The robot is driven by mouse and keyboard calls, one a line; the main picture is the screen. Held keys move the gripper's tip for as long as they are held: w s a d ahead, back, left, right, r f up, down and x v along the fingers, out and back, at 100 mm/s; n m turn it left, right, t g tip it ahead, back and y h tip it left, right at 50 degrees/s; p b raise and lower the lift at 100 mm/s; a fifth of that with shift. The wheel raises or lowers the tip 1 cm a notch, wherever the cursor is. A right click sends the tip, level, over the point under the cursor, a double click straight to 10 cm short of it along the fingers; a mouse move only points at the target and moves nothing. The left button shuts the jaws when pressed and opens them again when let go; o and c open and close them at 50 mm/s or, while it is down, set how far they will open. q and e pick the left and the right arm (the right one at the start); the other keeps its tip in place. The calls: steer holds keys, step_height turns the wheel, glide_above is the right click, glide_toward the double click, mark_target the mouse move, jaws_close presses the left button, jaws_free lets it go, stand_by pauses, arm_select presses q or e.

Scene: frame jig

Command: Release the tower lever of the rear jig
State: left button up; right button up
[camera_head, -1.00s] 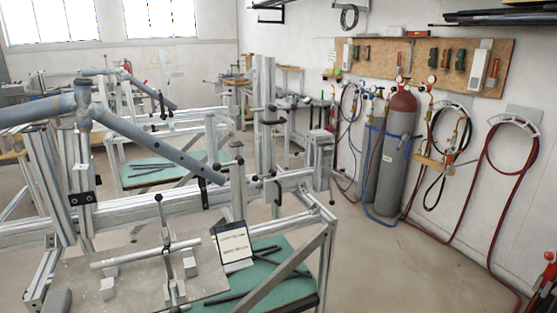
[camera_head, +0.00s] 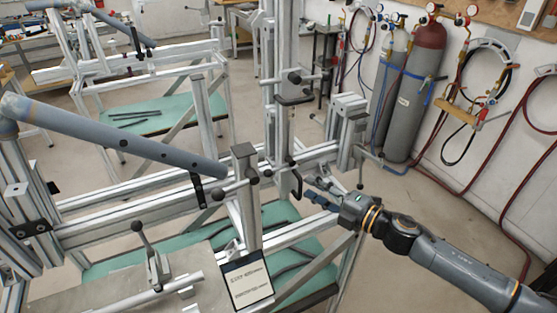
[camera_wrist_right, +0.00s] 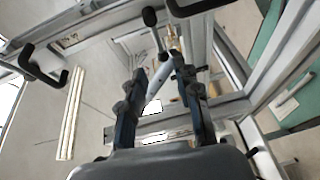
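The upright aluminium tower (camera_head: 276,115) of the near jig carries several dark clamp levers. One black lever (camera_head: 297,182) hangs low on the tower, just left of my right fingertips. My right gripper (camera_head: 313,189) reaches in from the right at the tower's foot, its fingers apart. In the right wrist view, my right gripper (camera_wrist_right: 160,80) is open. A grey lever rod (camera_wrist_right: 158,76) with a dark knob (camera_wrist_right: 150,17) shows between the finger lines; I cannot tell whether it touches them. My left gripper is out of view.
A blue-grey tube (camera_head: 130,145) lies across the jig at left. A sign (camera_head: 246,281) stands at the front. A knobbed lever (camera_head: 360,172) sits just above my right wrist. A second jig (camera_head: 140,70) stands behind. Gas cylinders (camera_head: 413,105) stand by the right wall.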

mark_target(276, 170)
steer(key=p+x, duration=0.2)
steer(key=x, duration=1)
steer(key=shift+w+a+r, duration=0.1)
steer(key=shift+a+r, duration=0.05)
steer(key=shift+a, duration=0.2)
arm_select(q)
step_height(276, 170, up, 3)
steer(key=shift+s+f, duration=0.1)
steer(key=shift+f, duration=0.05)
arm_select(e)
steer(key=shift+w, duration=0.1)
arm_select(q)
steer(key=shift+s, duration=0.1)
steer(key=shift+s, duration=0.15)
arm_select(e)
jaws_close()
